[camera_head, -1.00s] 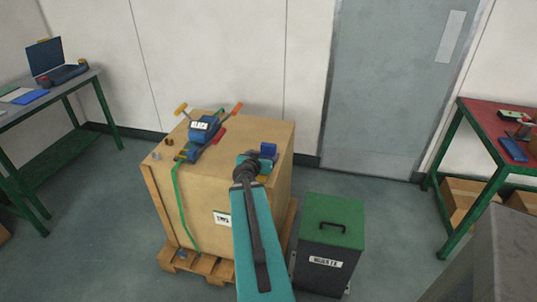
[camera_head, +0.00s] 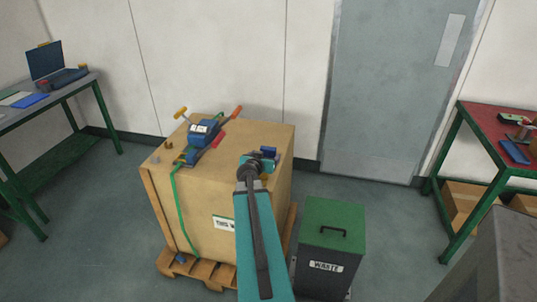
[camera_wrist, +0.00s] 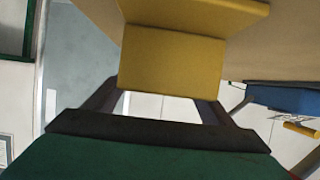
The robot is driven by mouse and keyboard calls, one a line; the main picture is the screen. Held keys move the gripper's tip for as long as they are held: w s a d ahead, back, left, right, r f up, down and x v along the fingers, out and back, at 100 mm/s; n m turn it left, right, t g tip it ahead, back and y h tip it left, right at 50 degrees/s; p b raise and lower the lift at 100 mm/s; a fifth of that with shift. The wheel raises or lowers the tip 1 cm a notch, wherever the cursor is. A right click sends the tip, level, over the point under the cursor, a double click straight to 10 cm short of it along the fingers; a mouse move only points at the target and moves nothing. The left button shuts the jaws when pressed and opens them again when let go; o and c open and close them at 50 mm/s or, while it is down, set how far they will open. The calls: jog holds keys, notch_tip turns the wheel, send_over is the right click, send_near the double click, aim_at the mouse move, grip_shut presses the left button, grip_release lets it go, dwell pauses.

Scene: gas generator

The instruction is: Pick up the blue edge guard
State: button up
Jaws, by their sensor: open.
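A small dark blue piece (camera_head: 268,150) shows by my gripper at the box's right side in the head view. It may be the blue edge guard or part of my gripper; I cannot tell. A small blue thing (camera_head: 181,258) lies low on the pallet. My gripper (camera_head: 257,160) is at the box's right top edge, partly hidden by my arm. In the wrist view, a yellow L-shaped guard (camera_wrist: 172,62) appears between the open fingers (camera_wrist: 160,105). No blue guard is clear there. The blue thing at its right (camera_wrist: 287,98) looks like the strapping tool.
The large brown box (camera_head: 252,135) stands on a wooden pallet (camera_head: 207,272). The blue strapping tool (camera_head: 203,140) and green strap (camera_head: 179,205) are on it. A green-lidded waste bin (camera_head: 333,225) stands at right. Tables stand at both sides.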

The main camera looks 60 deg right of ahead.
aim_at(267, 153)
jog(key=shift+d, duration=0.1)
jog(key=shift+p+x, duration=0.65)
jog(key=shift+x, duration=0.45)
jog(key=shift+p+x, duration=0.5)
jog(key=shift+x, duration=0.9)
jog(key=shift+w, duration=0.1)
jog(key=c, duration=1.2)
jog(key=shift+o, duration=0.2)
jog(key=shift+r, duration=0.1)
jog(key=shift+r, duration=4.85)
